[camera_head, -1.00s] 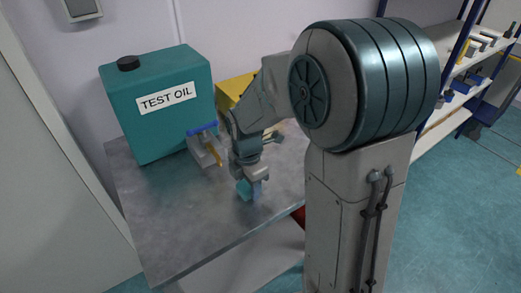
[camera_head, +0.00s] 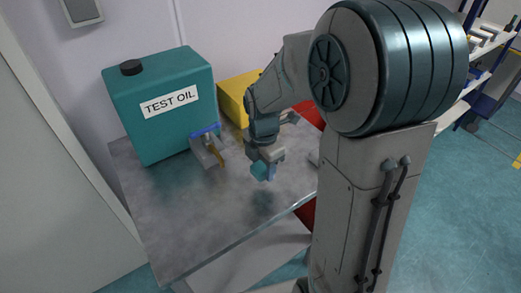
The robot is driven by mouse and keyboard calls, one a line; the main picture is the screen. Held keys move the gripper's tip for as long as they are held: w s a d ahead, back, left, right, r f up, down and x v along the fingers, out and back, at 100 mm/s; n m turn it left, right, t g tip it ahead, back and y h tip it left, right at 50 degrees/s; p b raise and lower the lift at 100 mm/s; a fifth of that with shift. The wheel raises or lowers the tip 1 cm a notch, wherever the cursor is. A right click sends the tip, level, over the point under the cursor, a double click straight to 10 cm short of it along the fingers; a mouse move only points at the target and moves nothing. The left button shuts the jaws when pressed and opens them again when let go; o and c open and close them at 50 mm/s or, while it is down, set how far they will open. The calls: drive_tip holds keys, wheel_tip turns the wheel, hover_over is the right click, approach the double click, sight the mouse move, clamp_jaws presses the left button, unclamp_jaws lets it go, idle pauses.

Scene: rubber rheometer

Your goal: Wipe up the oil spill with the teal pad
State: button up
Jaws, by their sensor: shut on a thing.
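My gripper (camera_head: 265,168) is shut on the teal pad (camera_head: 260,170). The pad is small and sits between the fingertips, above the right part of the grey metal table (camera_head: 185,208). It appears raised off the surface, with a dark patch on the table below it. I cannot tell whether that patch is shadow or oil. No clearly separate oil spill shows on the table. The teal can (camera_head: 160,105) labelled TEST OIL stands at the table's back left.
A small grey fitting with a blue handle (camera_head: 205,131) and an orange-yellow part stands right of the can. A yellow box (camera_head: 238,95) and a red object (camera_head: 308,115) are behind my arm. The table's front left is bare. A shelf (camera_head: 485,50) stands far right.

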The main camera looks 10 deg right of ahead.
drive_tip(key=shift+r+p, duration=0.75)
drive_tip(key=shift+r, duration=0.55)
drive_tip(key=shift+a+f, duration=0.1)
